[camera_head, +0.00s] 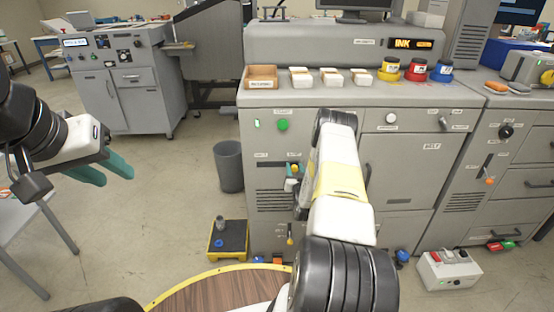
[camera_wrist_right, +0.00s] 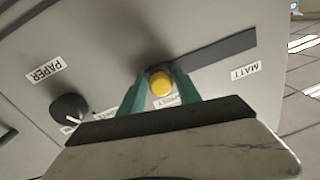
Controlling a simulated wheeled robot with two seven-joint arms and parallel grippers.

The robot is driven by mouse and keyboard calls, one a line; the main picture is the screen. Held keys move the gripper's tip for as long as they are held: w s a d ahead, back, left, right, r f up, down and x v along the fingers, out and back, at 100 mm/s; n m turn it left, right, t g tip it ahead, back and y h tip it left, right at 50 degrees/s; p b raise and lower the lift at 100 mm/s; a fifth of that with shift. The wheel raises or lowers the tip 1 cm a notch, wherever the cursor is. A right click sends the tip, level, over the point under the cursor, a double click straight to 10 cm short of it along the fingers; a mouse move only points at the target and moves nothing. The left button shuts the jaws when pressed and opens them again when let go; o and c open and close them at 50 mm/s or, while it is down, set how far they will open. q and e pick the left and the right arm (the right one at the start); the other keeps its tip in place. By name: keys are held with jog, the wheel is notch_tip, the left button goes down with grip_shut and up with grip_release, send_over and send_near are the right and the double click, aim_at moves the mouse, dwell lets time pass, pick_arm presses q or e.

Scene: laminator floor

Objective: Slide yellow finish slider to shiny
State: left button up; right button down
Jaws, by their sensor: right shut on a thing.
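The yellow finish slider (camera_wrist_right: 161,84) is a round knob on a dark horizontal slot (camera_wrist_right: 215,57) in the grey cabinet front. My right gripper (camera_wrist_right: 160,92) has its green fingers on either side of the knob, shut on it. In the wrist view, the knob sits at the slot's left end, away from the MATT label (camera_wrist_right: 245,71). A label beneath the knob is partly covered by the fingers. In the head view, the slider (camera_head: 294,168) shows small beside my right arm. My left gripper (camera_head: 105,171) is open and empty over the floor at left.
A black PAPER knob (camera_wrist_right: 69,108) is near the slider in the wrist view. A green button (camera_head: 283,125) is above the slot in the head view. A bin (camera_head: 228,166) and a yellow-edged black platform (camera_head: 228,240) stand on the floor left of the cabinet.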

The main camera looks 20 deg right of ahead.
jog(key=c, duration=1.1)
grip_release()
jog(key=shift+d, duration=0.25)
jog(key=shift+s+a, duration=0.1)
jog(key=shift+s, duration=0.05)
jog(key=v, duration=0.7)
jog(key=shift+s, duration=0.3)
